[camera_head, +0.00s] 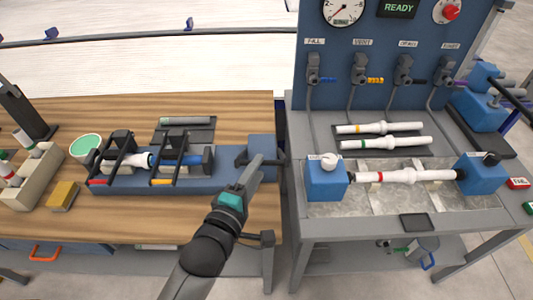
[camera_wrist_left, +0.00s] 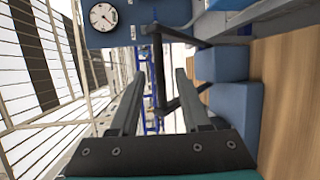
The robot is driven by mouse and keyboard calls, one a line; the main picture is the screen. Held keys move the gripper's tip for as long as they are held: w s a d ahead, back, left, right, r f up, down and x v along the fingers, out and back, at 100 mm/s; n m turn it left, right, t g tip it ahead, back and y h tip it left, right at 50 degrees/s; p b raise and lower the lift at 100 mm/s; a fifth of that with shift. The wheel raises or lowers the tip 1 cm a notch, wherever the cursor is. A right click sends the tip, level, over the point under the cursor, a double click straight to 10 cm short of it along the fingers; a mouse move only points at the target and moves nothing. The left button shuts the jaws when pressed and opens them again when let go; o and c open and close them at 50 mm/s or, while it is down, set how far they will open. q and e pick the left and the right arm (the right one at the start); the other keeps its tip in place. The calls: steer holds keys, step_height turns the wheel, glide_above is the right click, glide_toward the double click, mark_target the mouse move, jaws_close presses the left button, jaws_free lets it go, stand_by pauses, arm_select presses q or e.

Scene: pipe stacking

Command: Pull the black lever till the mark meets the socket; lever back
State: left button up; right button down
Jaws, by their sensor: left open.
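My left gripper (camera_head: 261,162) is open in front of that block. In the left wrist view the black lever (camera_wrist_left: 157,62) is a forked handle; its crossbar appears between my open left fingers (camera_wrist_left: 160,72). I cannot tell whether they touch it. The lever is mostly hidden by the gripper in the head view. The mark and the socket mouth are too small to make out. My right gripper is not in view.
A grey station (camera_head: 300,215) on the right carries a pipe assembly between blue blocks (camera_head: 326,180), with spare pipes behind. A panel with valves and a gauge (camera_head: 343,10) rises behind it.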

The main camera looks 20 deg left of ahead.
arm_select(q)
steer(key=w, duration=0.6)
steer(key=shift+w+d+f, duration=0.2)
steer(key=shift+d+f, duration=0.2)
steer(key=shift+f, duration=0.05)
steer(key=shift+c, duration=0.4)
jaws_close()
stand_by(0.6)
